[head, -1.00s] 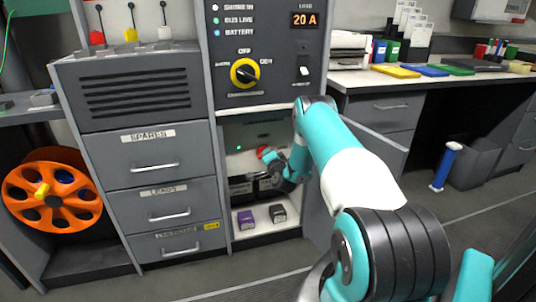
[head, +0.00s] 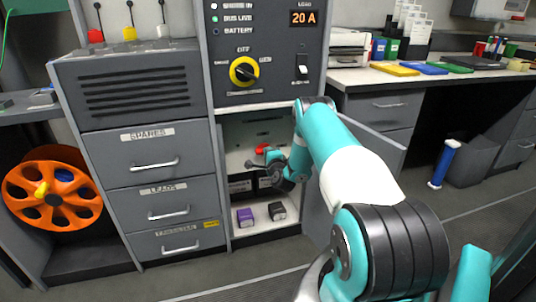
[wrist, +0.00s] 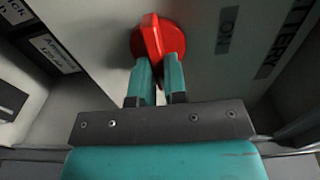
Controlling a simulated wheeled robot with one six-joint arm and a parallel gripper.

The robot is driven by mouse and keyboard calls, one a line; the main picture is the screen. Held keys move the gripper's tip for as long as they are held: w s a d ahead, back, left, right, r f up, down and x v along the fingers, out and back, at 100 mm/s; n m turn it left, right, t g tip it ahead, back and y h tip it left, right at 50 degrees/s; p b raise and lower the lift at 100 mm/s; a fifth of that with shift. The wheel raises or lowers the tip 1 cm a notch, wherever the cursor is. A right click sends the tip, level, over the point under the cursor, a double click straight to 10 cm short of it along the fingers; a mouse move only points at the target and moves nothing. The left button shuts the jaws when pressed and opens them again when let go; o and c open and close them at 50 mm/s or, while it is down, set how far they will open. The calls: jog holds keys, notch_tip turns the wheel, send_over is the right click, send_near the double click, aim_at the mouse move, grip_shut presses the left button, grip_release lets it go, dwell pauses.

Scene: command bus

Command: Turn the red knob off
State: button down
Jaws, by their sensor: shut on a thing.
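The red knob (wrist: 150,38) is a round dial with a raised grip bar, on a pale panel inside the open lower compartment. In the head view it is a small red shape (head: 262,149). My gripper (wrist: 158,62) has its two teal fingers on both sides of the grip bar, shut on it. In the head view my gripper (head: 264,163) reaches into the compartment from the right. The words ON and BATTERY stand to the right of the knob in the wrist view. My fingers hide the knob's lower part.
A purple block (head: 245,217) and a black block (head: 278,211) stand on the compartment floor. The open compartment door (head: 368,150) is on the right behind my arm. A yellow and black selector (head: 244,71) is on the panel above. Drawers (head: 150,160) flank the left.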

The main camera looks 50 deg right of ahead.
jog(key=c, duration=1.2)
grip_release()
jog(key=shift+o, duration=0.2)
